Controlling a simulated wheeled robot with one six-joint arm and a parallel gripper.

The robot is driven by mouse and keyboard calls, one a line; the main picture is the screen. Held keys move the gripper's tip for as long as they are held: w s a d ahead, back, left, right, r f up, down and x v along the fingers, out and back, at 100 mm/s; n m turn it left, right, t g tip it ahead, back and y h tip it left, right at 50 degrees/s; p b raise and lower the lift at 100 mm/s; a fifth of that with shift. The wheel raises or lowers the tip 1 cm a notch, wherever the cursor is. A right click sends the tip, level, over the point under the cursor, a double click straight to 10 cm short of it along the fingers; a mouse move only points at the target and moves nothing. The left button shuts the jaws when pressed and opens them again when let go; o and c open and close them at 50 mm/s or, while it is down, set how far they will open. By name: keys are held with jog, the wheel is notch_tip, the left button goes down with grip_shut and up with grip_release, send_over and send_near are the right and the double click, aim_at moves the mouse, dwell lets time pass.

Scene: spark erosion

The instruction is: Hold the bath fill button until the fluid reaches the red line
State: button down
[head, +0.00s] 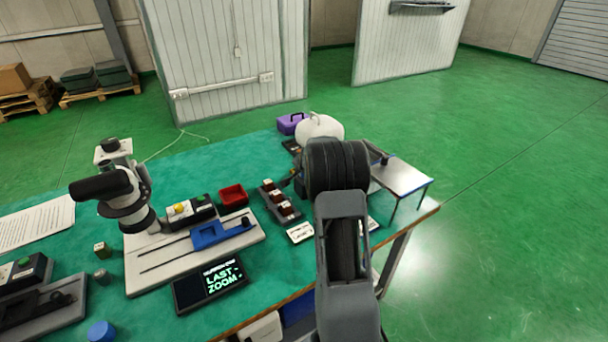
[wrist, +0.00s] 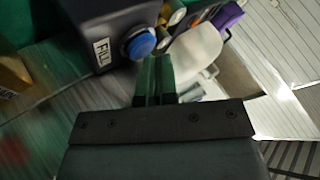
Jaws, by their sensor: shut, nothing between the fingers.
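In the wrist view a dark box (wrist: 90,25) carries a round blue button (wrist: 138,46) and a white label reading "FILL". My gripper (wrist: 154,62) is shut and empty. Its fingertips are just below and to the right of the blue button in the picture; I cannot tell whether they touch it. In the head view my arm hides the gripper, the button and most of what is around them. I cannot make out the fluid level or a red line in either view.
A white rounded vessel (head: 322,128) and a purple case (head: 291,124) stand at the table's far end. A red bin (head: 233,195), a blue slide on a plate (head: 210,233), a microscope-like device (head: 115,190) and a display (head: 211,286) stand left of my arm. A metal-topped stand (head: 403,177) is at right.

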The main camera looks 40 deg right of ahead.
jog(key=shift+s+f, duration=0.3)
jog(key=shift+f, duration=0.35)
jog(key=shift+w+r+p, duration=0.1)
jog(key=shift+r+p, duration=0.35)
jog(key=shift+r, duration=0.2)
jog(key=shift+w+d+r+p, duration=0.1)
jog(key=shift+d+r+p, duration=0.05)
jog(key=shift+r+p, duration=0.45)
notch_tip(320, 180, up, 4)
jog(key=p, duration=0.3)
jog(key=shift+r, duration=0.1)
